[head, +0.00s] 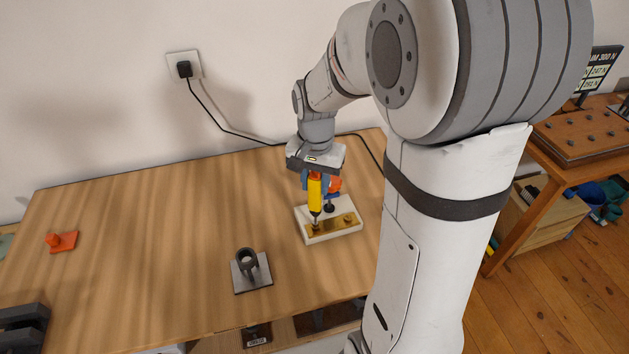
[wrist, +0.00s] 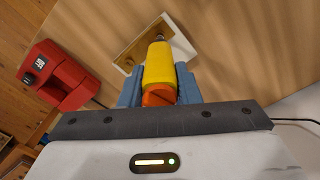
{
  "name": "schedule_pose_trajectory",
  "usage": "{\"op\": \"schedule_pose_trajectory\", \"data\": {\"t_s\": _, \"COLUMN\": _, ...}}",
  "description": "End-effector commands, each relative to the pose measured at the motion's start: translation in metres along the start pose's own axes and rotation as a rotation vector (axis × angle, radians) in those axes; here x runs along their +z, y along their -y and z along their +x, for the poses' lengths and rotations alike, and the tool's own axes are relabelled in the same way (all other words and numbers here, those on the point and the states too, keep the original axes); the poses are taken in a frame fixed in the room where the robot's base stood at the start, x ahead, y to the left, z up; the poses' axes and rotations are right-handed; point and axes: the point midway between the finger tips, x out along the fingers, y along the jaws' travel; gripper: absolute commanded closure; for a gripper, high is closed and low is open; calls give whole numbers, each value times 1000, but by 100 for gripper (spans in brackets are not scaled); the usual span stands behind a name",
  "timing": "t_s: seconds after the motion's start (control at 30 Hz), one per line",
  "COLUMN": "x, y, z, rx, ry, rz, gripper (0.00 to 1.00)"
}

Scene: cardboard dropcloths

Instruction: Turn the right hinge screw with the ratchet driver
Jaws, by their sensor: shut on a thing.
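My gripper (head: 313,182) is shut on the ratchet driver (head: 315,193), which has a yellow body and points down, nearly upright. In the wrist view the driver (wrist: 158,68) stands between the blue fingers (wrist: 160,90), with its orange end nearest the camera. A brass hinge plate (head: 333,226) lies on a white block (head: 342,236). The driver's tip is at the plate's left end in the head view; I cannot tell whether it is seated in the screw there. The plate's right screw (head: 349,218) is clear of the driver. The plate also shows in the wrist view (wrist: 140,47).
A dark upright holder (head: 248,264) on a square base stands left of the block. An orange piece (head: 62,241) lies far left. Bare tabletop (head: 160,220) lies between.

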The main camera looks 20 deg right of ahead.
Motion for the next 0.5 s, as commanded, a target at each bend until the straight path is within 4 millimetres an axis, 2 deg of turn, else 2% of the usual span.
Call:
{"op": "schedule_pose_trajectory", "data": {"t_s": 0.03, "x": 2, "y": -2, "z": 5, "rx": 7, "ry": 10, "rz": -62, "gripper": 100}}
{"op": "schedule_pose_trajectory", "data": {"t_s": 0.3, "x": 2, "y": -4, "z": 5, "rx": 6, "ry": 10, "rz": -417, "gripper": 100}}
{"op": "schedule_pose_trajectory", "data": {"t_s": 0.5, "x": 2, "y": -4, "z": 5, "rx": 5, "ry": 11, "rz": -602, "gripper": 100}}
